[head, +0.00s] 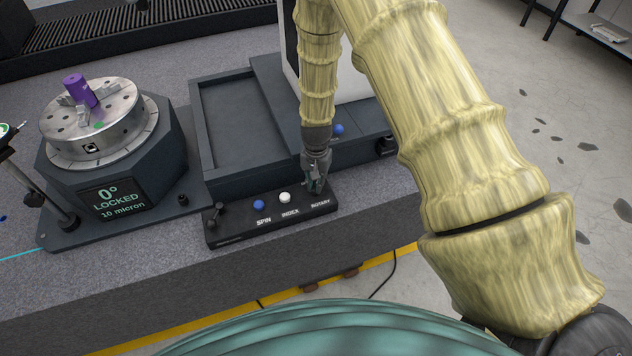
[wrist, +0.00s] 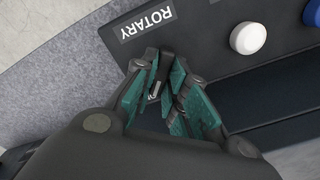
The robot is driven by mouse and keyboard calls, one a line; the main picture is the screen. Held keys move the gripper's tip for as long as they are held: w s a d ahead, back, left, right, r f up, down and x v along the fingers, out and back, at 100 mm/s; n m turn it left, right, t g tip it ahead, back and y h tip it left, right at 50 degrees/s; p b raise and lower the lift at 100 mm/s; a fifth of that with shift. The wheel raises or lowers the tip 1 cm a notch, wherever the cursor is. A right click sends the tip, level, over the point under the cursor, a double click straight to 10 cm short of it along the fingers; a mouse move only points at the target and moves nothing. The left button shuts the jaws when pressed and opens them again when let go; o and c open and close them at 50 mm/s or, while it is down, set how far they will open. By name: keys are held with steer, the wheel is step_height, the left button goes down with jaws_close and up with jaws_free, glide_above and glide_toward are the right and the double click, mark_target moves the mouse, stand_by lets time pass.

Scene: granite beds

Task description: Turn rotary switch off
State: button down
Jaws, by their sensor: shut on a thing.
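The black control panel (head: 240,231) sits along the front of the granite bed, with SPIN, INDEX and ROTARY labels. My gripper (head: 317,184) points down onto its right end, above the ROTARY label. In the wrist view, my gripper (wrist: 166,88) has its teal finger pads closed around the dark rotary switch (wrist: 166,62), beside the ROTARY label. A small light mark shows on the switch between the pads. The fingers hide much of the switch, and in the head view I cannot make it out.
A white button (head: 285,197) and a blue button (head: 259,204) stand left of my gripper on the panel. A black lever (head: 214,212) is at the panel's left end. A rotary table (head: 92,118) reading LOCKED holds a purple part (head: 80,90). A dark tray (head: 205,115) lies behind the panel.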

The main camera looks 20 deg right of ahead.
steer(key=n+b, duration=0.1)
steer(key=n, duration=0.4)
steer(key=shift+w+a+n+b, duration=0.1)
steer(key=shift+n+b, duration=0.3)
steer(key=n, duration=0.5)
steer(key=shift+a+n+b, duration=0.15)
steer(key=shift+n+b, duration=0.25)
steer(key=c, duration=1.4)
jaws_free()
steer(key=shift+c, duration=0.2)
steer(key=shift+r, duration=0.1)
step_height(320, 180, up, 12)
